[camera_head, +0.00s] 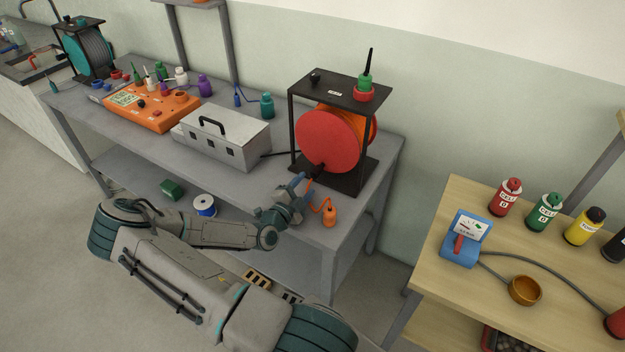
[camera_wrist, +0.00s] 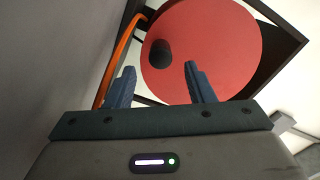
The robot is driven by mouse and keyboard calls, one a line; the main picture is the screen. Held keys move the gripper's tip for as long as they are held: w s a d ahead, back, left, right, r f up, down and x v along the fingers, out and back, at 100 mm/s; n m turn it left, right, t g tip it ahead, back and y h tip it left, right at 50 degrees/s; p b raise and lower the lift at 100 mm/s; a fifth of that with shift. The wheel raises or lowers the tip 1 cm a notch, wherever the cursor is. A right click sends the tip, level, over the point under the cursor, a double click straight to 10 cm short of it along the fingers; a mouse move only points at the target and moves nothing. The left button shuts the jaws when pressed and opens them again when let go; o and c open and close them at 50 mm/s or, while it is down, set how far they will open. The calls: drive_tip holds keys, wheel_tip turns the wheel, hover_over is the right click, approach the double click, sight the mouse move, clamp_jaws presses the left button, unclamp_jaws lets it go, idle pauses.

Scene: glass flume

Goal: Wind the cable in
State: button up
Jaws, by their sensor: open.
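A cable reel with a red disc (camera_head: 327,141) and an orange drum stands in a black frame (camera_head: 292,122) on the grey bench. A dark crank knob sticks out low on the disc; in the wrist view the knob (camera_wrist: 160,53) shows against the red disc (camera_wrist: 215,45). My gripper (camera_head: 307,182) is in front of the disc's lower part. In the wrist view my gripper (camera_wrist: 160,80) is open, its two blue fingers on either side below the knob, apart from it. The orange cable (camera_wrist: 121,57) runs down beside the disc. An orange plug-like end (camera_head: 330,215) rests on the bench.
A grey metal box (camera_head: 227,137) with a handle stands left of the reel, and an orange meter unit (camera_head: 145,106) further left. A green-topped red item (camera_head: 365,87) sits on the frame's top. A wooden table (camera_head: 447,213) with bottles stands to the right.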

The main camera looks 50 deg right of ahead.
drive_tip(key=a, duration=0.2)
drive_tip(key=s+a, duration=0.1)
drive_tip(key=a, duration=0.2)
drive_tip(key=shift+s+a+b, duration=0.1)
drive_tip(key=shift+a+b, duration=0.25)
drive_tip(key=shift+b, duration=0.05)
